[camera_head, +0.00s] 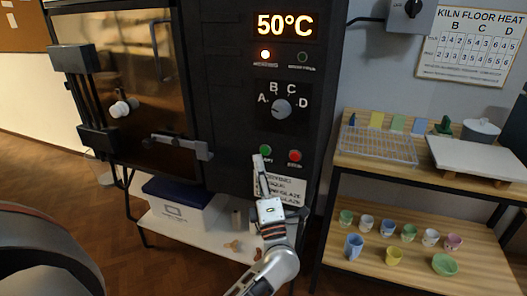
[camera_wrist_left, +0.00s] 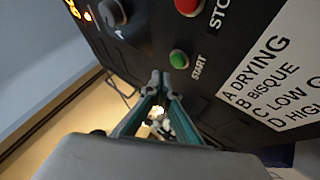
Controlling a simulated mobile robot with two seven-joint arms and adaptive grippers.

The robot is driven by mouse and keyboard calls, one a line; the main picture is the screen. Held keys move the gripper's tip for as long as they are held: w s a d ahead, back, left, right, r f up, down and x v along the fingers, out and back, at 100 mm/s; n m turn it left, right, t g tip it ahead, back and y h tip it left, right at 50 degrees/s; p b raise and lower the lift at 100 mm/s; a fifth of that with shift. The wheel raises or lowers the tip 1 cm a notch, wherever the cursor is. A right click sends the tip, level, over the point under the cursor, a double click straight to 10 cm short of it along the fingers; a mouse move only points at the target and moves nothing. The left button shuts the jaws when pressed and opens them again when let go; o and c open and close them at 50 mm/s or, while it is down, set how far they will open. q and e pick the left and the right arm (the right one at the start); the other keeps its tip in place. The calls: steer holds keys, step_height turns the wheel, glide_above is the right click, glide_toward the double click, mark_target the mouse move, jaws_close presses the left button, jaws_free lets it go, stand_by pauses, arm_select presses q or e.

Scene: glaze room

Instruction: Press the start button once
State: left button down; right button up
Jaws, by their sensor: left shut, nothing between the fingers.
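The green start button (camera_head: 265,150) is on the dark kiln panel, left of the red stop button (camera_head: 295,156). In the wrist view the start button (camera_wrist_left: 179,59) shows beside its START label, with the stop button (camera_wrist_left: 187,6) above it. My left gripper (camera_head: 258,159) is shut and empty, its tips just below and slightly left of the start button. In the wrist view the closed fingertips (camera_wrist_left: 161,79) lie below-left of the button, visibly apart from it in the picture. The exact gap in depth is unclear. My right gripper is not in view.
A label sheet (camera_head: 290,188) is below the buttons. A shelf unit (camera_head: 410,172) with several cups stands right.

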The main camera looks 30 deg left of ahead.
arm_select(q)
steer(key=s, duration=0.1)
steer(key=s+d+p, duration=0.1)
steer(key=s, duration=0.1)
steer(key=shift+s+r, duration=0.1)
steer(key=shift+s, duration=0.2)
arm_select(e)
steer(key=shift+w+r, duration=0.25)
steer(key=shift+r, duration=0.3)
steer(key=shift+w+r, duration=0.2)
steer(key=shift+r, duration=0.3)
arm_select(q)
steer(key=shift+a, duration=0.1)
